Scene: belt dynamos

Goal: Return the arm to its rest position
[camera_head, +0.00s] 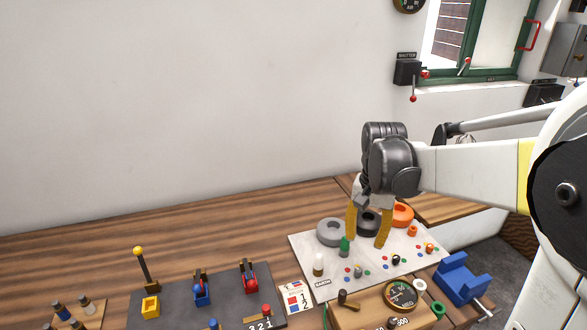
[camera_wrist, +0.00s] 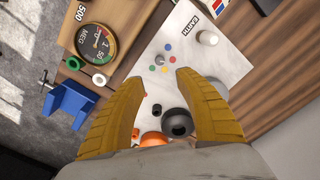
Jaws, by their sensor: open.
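My gripper (camera_head: 367,238) has yellow fingers that point down over the white panel (camera_head: 308,251) on the wooden bench. The fingers are spread apart with nothing between them in the wrist view (camera_wrist: 158,75). In the head view they stand in front of a black ring (camera_head: 369,222), with a grey ring (camera_head: 331,232) to the left and an orange ring (camera_head: 403,214) to the right. I cannot tell exactly how far the fingertips are above the panel. My arm reaches in from the right.
A dark board with levers (camera_head: 177,301) lies to the left. A wooden box with a gauge (camera_head: 401,295) and a blue vise (camera_head: 461,280) stand at the front right. A shutter switch (camera_head: 407,72) is on the wall. The bench at the back left is clear.

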